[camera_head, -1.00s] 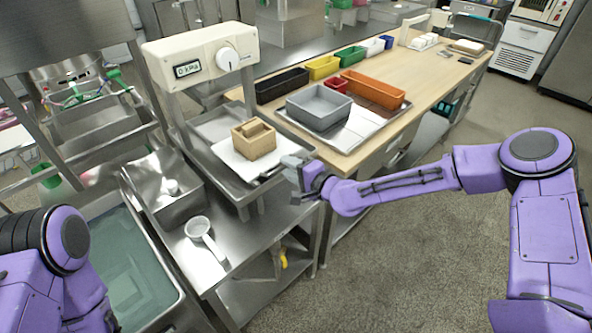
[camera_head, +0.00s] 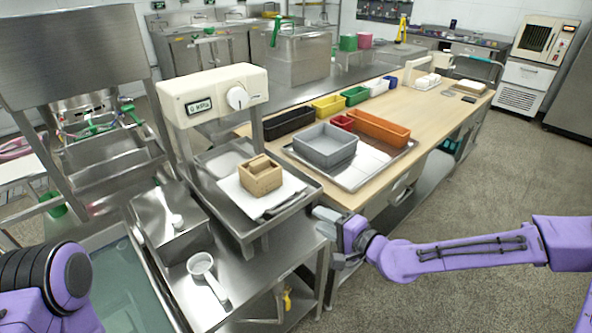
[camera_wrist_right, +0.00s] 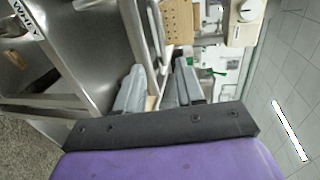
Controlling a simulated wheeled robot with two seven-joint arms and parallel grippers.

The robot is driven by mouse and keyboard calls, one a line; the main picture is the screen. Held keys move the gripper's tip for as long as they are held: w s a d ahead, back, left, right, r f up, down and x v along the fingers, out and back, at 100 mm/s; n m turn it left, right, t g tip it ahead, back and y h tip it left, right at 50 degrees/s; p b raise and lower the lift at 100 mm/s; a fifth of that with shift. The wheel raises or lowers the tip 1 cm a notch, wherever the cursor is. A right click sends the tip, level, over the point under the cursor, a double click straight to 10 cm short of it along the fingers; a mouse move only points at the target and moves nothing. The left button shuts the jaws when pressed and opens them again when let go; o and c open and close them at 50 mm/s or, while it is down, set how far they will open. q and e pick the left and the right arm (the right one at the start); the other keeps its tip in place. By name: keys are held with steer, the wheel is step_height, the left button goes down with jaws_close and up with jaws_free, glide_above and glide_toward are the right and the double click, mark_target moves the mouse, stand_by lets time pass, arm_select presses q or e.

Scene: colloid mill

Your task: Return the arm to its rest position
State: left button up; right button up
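My right gripper (camera_head: 330,228) is just off the front edge of the steel counter, right of and below the scale, with its purple arm reaching in from the right. In the right wrist view its two grey fingers (camera_wrist_right: 158,92) stand apart with a gap and nothing between them. A wooden box (camera_head: 260,177) sits on the scale's pan and also shows at the top of the right wrist view (camera_wrist_right: 179,22). It is clear of the gripper. My left arm shows at the lower left, but its gripper is outside the views.
The scale (camera_head: 212,93) stands over the steel counter, with a white scoop (camera_head: 205,272) at the front. A grey bin (camera_head: 325,146) rests on a tray on the wooden table (camera_head: 432,103), among several coloured bins. Open floor (camera_head: 470,190) lies to the right.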

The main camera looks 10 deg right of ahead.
steer(key=s+d+f+g+h, duration=0.2)
steer(key=s+f+g+h, duration=0.15)
steer(key=s+f, duration=0.5)
steer(key=s+d+f+g+h, duration=0.2)
steer(key=s+f+g+h, duration=0.3)
steer(key=f, duration=0.7)
steer(key=s+d+f+n+g+h, duration=0.1)
steer(key=s+d+f+n, duration=0.1)
steer(key=s, duration=0.7)
steer(key=s+d+f+n+g+h, duration=0.1)
steer(key=s+d+f+n, duration=0.2)
steer(key=s, duration=0.6)
steer(key=d+f, duration=0.1)
steer(key=d, duration=0.1)
steer(key=shift+d+f, duration=0.35)
